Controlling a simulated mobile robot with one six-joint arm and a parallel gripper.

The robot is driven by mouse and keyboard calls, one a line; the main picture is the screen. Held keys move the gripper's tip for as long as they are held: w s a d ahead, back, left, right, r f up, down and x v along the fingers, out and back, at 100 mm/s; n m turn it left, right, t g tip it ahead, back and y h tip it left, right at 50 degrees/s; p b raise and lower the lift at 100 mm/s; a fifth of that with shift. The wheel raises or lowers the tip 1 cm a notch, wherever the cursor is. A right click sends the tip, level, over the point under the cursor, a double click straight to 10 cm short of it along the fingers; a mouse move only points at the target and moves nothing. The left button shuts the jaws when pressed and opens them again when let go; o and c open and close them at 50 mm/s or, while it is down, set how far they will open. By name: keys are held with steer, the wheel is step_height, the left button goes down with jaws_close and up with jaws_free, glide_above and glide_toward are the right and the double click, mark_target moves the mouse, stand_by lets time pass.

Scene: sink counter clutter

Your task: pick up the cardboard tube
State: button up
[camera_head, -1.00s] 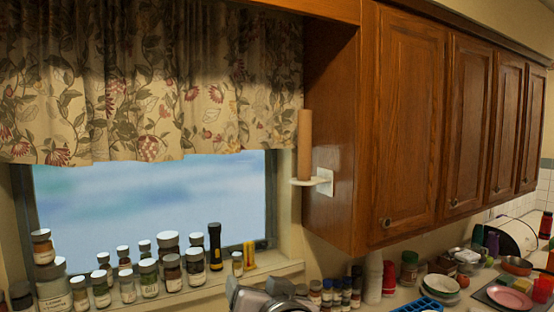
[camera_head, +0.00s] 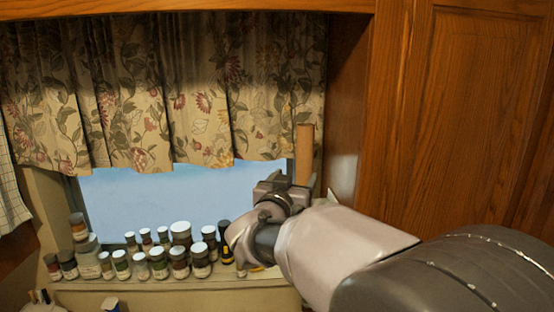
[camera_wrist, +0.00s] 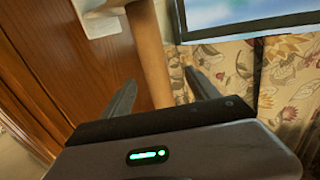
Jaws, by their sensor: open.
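The cardboard tube (camera_head: 304,152) is a plain brown upright cylinder in front of the curtain, beside the cabinet's side panel. My gripper (camera_head: 284,184) is level with its lower visible part, and the gripper and arm hide the tube's foot. In the wrist view, which is turned over, the tube (camera_wrist: 150,52) runs between the two spread fingers of my gripper (camera_wrist: 162,77). Gaps show on both sides, and the fingers are not closed on it. The white holder (camera_wrist: 98,20) shows at the tube's base end.
The wooden cabinet (camera_head: 455,110) stands close on the right of the tube. The floral curtain (camera_head: 170,95) hangs behind and to the left. Several small jars (camera_head: 160,262) line the window sill (camera_head: 190,291) below, with a black and yellow flashlight (camera_head: 226,243) near my arm.

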mark_target(302, 171)
steer(key=x, duration=0.2)
steer(key=shift+w+d+r, duration=0.1)
steer(key=shift+w+d, duration=0.15)
steer(key=shift+d, duration=0.1)
steer(key=p+x, duration=0.2)
steer(key=x, duration=0.3)
steer(key=shift+w+d+p, duration=0.15)
steer(key=shift+d+p, duration=0.1)
steer(key=shift+p, duration=0.05)
steer(key=shift+a, duration=0.1)
steer(key=shift+s+a, duration=0.1)
steer(key=shift+s, duration=0.25)
steer(key=shift+c, duration=1.4)
steer(key=c, duration=1.1)
